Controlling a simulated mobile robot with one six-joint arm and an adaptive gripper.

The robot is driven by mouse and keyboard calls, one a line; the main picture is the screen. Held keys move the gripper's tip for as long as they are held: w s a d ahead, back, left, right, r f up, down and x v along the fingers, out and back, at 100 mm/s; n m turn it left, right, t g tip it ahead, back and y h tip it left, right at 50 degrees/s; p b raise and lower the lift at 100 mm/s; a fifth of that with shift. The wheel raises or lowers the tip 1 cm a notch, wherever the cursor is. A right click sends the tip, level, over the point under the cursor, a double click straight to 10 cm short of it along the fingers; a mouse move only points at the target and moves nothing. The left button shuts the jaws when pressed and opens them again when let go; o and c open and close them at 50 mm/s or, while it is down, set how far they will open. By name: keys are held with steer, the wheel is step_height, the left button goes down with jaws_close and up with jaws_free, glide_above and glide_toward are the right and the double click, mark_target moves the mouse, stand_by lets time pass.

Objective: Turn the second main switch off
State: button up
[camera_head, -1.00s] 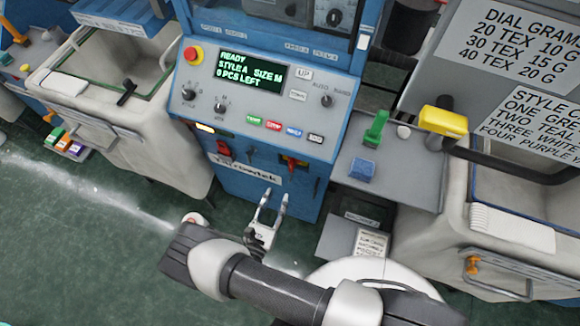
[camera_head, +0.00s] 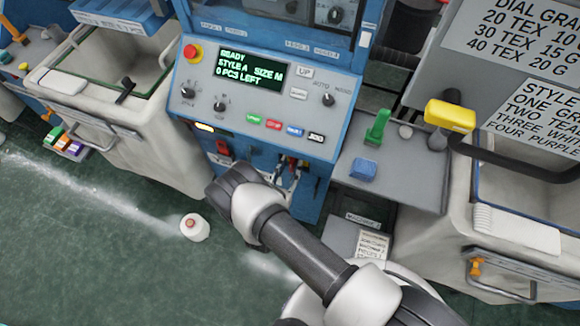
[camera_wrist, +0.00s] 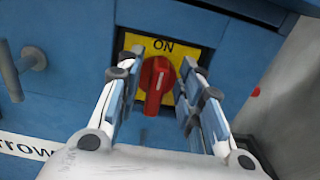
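A red rotary switch (camera_wrist: 157,82) sits on a yellow plate (camera_wrist: 183,50) marked ON, on the blue machine front. Its handle stands nearly upright in the wrist view, long end down. My gripper (camera_wrist: 160,72) is open, one finger on each side of the handle. Gaps show on both sides, and I cannot tell if a finger touches it. In the head view my gripper (camera_head: 289,172) is at the lower right of the machine front and mostly hides this switch. Another red switch (camera_head: 223,148) is further left on the same front.
The control panel above has a lit screen (camera_head: 250,69) reading READY and a red stop button (camera_head: 192,52). A grey shelf (camera_head: 405,180) with a green lever (camera_head: 377,127) and a blue block (camera_head: 363,170) is to the right. A white cone (camera_head: 195,228) stands on the floor.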

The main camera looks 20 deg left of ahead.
steer(key=shift+c, duration=0.4)
jaws_close()
steer(key=shift+a, duration=0.1)
steer(key=n+b, duration=0.3)
steer(key=n, duration=0.3)
steer(key=a+f+n+b, duration=0.1)
steer(key=n+b, duration=0.2)
steer(key=n, duration=0.2)
steer(key=f+n+b, duration=0.1)
steer(key=n+b, duration=0.2)
steer(key=n, duration=0.3)
steer(key=shift+a+n+b, duration=0.3)
steer(key=shift+a+b, duration=0.1)
steer(key=shift+n, duration=0.3)
steer(key=shift+o, duration=0.4)
jaws_free()
